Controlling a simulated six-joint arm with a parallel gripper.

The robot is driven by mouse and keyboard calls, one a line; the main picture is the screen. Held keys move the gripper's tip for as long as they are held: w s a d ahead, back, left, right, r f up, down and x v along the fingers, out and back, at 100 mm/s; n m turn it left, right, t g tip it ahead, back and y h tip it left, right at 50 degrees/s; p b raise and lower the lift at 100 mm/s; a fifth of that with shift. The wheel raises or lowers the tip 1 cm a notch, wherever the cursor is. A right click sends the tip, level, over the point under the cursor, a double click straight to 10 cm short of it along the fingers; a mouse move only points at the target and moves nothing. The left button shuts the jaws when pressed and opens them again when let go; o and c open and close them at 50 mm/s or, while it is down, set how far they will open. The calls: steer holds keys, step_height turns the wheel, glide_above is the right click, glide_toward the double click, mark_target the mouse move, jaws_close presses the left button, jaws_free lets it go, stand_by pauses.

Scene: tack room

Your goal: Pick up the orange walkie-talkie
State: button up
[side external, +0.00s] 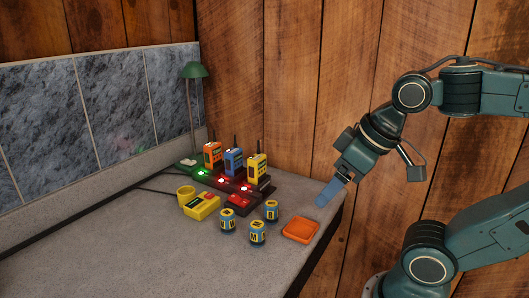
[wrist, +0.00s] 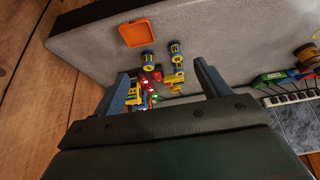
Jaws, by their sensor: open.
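The orange walkie-talkie (side external: 212,155) stands upright in a charging base with a green light, at the left end of a row on the bench. A blue walkie-talkie (side external: 233,162) and a yellow walkie-talkie (side external: 256,168) stand to its right, by bases with reddish lights. My gripper (side external: 328,193) is at the bench's right edge, well right of the row and touching nothing. In the wrist view my gripper (wrist: 161,70) has its two blue fingers spread with nothing held. There the walkie-talkie row is small and partly hidden behind a finger; I cannot pick out the orange one.
A green lamp (side external: 193,72) stands behind. The bench's left front (side external: 110,245) is clear. A wooden wall (side external: 300,90) rises behind.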

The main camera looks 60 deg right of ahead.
steer(key=w+d+r, duration=0.2)
steer(key=w+r, duration=0.3)
steer(key=w, duration=0.6)
steer(key=t, duration=0.1)
glide_toward(215, 144)
steer(key=shift+s+a+r, duration=0.2)
steer(key=shift+s+r, duration=0.55)
steer(key=shift+s, duration=0.15)
steer(key=shift+w+d+f, duration=0.15)
steer(key=shift+w+d, duration=0.1)
steer(key=shift+w, duration=0.05)
steer(key=shift+x, duration=4.3)
steer(key=shift+f, duration=0.1)
steer(key=shift+x, duration=2.45)
steer(key=shift+w+a, duration=0.1)
steer(key=shift+w, duration=0.05)
